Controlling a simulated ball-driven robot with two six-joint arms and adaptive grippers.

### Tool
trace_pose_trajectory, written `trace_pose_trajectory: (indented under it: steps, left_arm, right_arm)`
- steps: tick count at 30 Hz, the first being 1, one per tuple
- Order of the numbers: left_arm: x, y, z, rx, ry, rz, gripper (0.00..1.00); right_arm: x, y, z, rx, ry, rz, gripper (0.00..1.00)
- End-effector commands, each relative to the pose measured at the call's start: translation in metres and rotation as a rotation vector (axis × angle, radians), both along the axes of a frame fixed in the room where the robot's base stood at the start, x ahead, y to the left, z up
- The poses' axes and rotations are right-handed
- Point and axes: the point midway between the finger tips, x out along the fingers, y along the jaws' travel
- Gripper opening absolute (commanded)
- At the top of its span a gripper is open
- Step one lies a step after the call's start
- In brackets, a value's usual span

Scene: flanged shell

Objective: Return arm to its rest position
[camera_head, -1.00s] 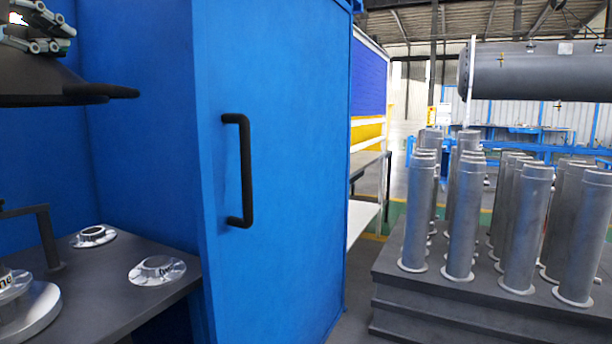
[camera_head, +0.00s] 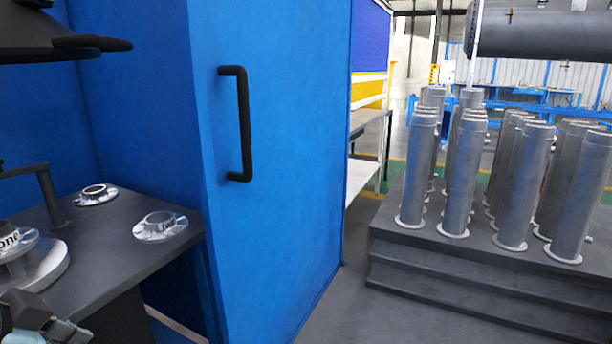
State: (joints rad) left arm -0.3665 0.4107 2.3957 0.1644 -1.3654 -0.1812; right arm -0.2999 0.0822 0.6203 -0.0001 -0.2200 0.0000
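At the bottom left corner a dark piece with pale teal parts (camera_head: 42,322) comes into view. It looks like part of my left arm or gripper, cut off by the frame edge, and no fingertips can be made out. It is in front of the dark work table, below a round metal turntable (camera_head: 52,272) that carries a flanged metal part (camera_head: 14,243) with lettering. My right arm and gripper are not in view.
Two flanges, one near (camera_head: 160,226) and one far (camera_head: 95,194), lie on the dark table (camera_head: 120,262). A dark fixture (camera_head: 45,42) overhangs it. A blue cabinet wall (camera_head: 290,180) with a black handle (camera_head: 243,125) stands beside it. Several flanged pipes (camera_head: 466,175) stand on a stepped grey platform (camera_head: 440,262).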

Motion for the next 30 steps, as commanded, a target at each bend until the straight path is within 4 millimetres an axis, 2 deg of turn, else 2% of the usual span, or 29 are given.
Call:
trace_pose_trajectory:
  steps: [1,3,10,11,17,23,25,28,30]
  left_arm:
    - [-0.02,-0.008,-0.012,-0.037,0.048,0.053,0.0]
    - [-0.045,-0.015,-0.025,-0.075,0.109,0.131,0.0]
    - [-0.123,-0.036,-0.051,-0.169,0.297,0.372,0.0]
    - [-0.125,-0.036,-0.057,-0.172,0.309,0.388,0.0]
    - [-0.11,-0.028,-0.125,-0.16,0.329,0.386,0.0]
    - [-0.112,-0.02,-0.207,-0.156,0.361,0.398,0.0]
    - [-0.118,-0.017,-0.243,-0.154,0.374,0.403,0.0]
    - [-0.138,-0.011,-0.303,-0.152,0.4,0.412,0.0]
    - [-0.16,-0.007,-0.345,-0.15,0.42,0.42,0.0]
  right_arm:
    - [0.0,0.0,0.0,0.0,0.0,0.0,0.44]
    - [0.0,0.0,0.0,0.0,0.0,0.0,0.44]
    - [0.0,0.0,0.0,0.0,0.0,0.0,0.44]
    - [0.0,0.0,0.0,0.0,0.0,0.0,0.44]
    - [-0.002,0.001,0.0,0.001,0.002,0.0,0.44]
    - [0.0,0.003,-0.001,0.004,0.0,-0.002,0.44]
    - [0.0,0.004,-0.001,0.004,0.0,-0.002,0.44]
    - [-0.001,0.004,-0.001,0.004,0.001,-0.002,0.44]
    - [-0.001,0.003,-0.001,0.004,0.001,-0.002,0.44]
